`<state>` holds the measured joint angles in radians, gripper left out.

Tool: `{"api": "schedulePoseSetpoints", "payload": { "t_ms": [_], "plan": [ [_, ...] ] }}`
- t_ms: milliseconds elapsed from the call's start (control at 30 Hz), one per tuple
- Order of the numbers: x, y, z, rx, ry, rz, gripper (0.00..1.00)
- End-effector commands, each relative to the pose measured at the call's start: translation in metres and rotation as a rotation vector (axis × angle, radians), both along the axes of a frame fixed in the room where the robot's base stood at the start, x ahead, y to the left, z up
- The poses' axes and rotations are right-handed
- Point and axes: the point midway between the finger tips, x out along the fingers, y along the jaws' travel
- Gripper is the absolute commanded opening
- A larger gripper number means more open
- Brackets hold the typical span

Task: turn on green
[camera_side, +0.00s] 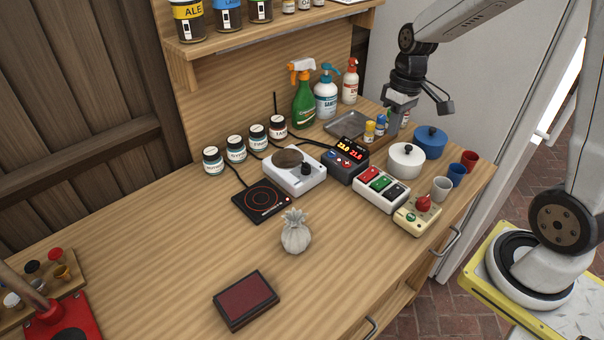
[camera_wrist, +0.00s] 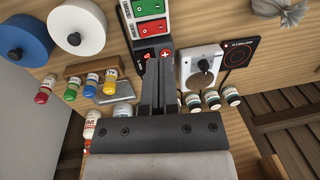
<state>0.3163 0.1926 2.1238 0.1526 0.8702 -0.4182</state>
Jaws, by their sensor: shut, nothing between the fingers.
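A white switch box (camera_side: 381,189) with coloured rockers stands right of centre in the side view, between the black display box and the cream box with a red knob. At least one rocker is green. In the wrist view the switch box (camera_wrist: 150,16) is at the top edge, partly cut off, with green rockers showing. I cannot tell whether the green one is on. My gripper (camera_side: 393,132) is shut and empty, above the back right of the bench near the small bottles. In the wrist view my gripper's fingers (camera_wrist: 158,52) point toward the display box, below the switch box.
White (camera_side: 406,161) and blue (camera_side: 430,142) pots and several cups are at the right. Spray bottles stand behind.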

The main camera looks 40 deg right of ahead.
Motion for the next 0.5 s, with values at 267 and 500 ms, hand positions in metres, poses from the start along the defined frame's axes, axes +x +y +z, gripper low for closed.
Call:
{"api": "schedulePoseSetpoints", "payload": {
  "t_ms": [267, 500],
  "plan": [
    [0.0000, 0.0003, -0.0002, 0.000, 0.000, 0.000, 0.00],
    [0.0000, 0.0015, -0.0078, 0.000, 0.001, 0.000, 0.00]
  ]
}}
